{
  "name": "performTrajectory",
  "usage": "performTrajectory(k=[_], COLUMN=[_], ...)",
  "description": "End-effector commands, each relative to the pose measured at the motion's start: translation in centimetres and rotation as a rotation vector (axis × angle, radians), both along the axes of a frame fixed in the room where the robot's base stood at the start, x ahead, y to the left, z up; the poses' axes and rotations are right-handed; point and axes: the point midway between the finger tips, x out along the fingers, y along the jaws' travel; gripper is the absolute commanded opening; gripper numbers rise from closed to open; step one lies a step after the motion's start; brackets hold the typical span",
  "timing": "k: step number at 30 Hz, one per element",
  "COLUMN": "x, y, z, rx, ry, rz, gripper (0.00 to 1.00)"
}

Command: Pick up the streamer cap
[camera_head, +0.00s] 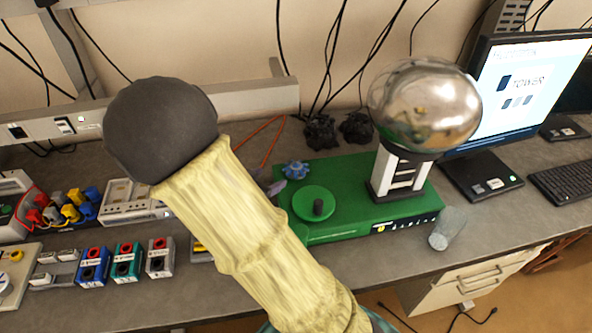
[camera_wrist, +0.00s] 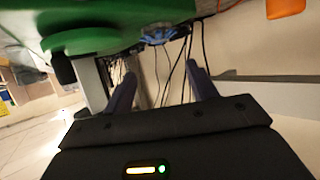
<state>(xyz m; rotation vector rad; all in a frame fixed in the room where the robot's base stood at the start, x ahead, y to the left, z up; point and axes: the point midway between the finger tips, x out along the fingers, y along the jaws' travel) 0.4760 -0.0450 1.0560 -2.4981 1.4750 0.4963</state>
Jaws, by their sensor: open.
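A small blue, petal-edged piece (camera_head: 295,169), which I take to be the streamer cap, sits at the back left of the green base (camera_head: 340,222), near the round green disc. In the wrist view the blue piece (camera_wrist: 158,33) is beyond my fingertips, near the top middle, by the green edge. My gripper (camera_wrist: 163,82) is open, with nothing between its two dark fingers. In the head view a finger shows just left of the blue piece, apart from it; the rest of my gripper is hidden behind my arm.
A shiny metal sphere (camera_head: 424,105) on a black-and-white stand rises from the base's right side. A clear cup-like piece (camera_head: 447,228) is at its front right. A monitor (camera_head: 525,85) stands farther right. Cables hang behind the base. Several small coloured boxes line the bench's left.

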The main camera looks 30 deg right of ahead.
Motion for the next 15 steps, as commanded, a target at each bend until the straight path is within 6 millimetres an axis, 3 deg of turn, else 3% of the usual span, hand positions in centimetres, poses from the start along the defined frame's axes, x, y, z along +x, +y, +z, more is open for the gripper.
performTrajectory(k=[15], x=[3.9], y=[-7.1], z=[-3.4], rx=[0.000], ry=[0.002], rz=[-0.001], gripper=[0.57])
